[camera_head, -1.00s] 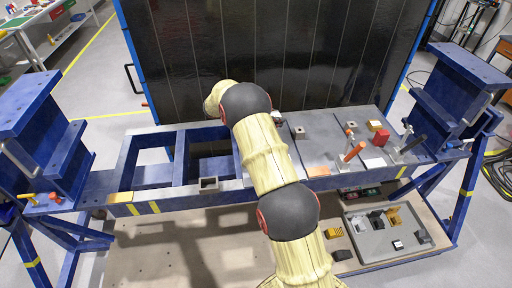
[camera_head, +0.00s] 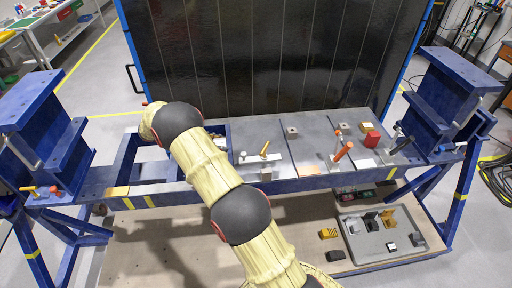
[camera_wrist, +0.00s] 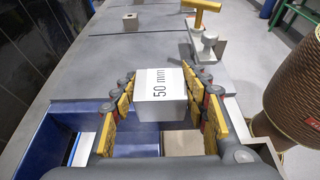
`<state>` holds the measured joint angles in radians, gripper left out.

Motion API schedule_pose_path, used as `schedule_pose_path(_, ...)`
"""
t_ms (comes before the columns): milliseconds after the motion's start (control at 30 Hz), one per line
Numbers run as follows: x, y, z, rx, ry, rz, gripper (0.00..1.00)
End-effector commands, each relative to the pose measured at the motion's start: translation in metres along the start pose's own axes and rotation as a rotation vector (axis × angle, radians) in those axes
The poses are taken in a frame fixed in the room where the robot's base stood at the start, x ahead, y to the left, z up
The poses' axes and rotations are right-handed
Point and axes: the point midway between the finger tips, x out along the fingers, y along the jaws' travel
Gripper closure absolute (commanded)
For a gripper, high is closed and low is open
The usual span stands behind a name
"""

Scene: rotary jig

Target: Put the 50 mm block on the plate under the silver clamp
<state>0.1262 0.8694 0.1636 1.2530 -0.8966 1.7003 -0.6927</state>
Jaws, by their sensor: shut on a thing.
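My gripper (camera_wrist: 160,102) is shut on the white-grey block marked "50 mm" (camera_wrist: 160,88) in the wrist view, with yellow-padded fingers on both sides of it. The block is held near the edge of the grey plate (camera_wrist: 110,60); whether it touches anything below cannot be told. A silver clamp-like post with a round knob (camera_wrist: 208,42) stands on the plate beyond and right of the block, by a yellow T-handle (camera_wrist: 205,12). The yellow handle also shows in the head view (camera_head: 264,149). In that view my arm hides the gripper and block.
Blue frame openings lie at left. A grey tray (camera_head: 372,252) with several blocks sits on the lower shelf.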

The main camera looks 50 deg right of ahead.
Motion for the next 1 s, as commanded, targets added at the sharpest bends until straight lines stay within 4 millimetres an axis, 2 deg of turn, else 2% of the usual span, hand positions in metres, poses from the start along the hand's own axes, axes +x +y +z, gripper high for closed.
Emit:
schedule_pose_path(400,0.093,0.000,0.040,0.000,-0.001,-0.001,0.95)
schedule_pose_path(600,0.132,0.000,0.056,0.001,0.000,-0.001,0.95)
schedule_pose_path(700,0.145,0.001,0.061,0.001,0.000,0.002,0.95)
schedule_pose_path(833,0.152,0.001,0.063,0.000,0.000,0.002,0.95)
schedule_pose_path(1000,0.158,0.001,0.050,-0.002,-0.001,0.002,0.95)
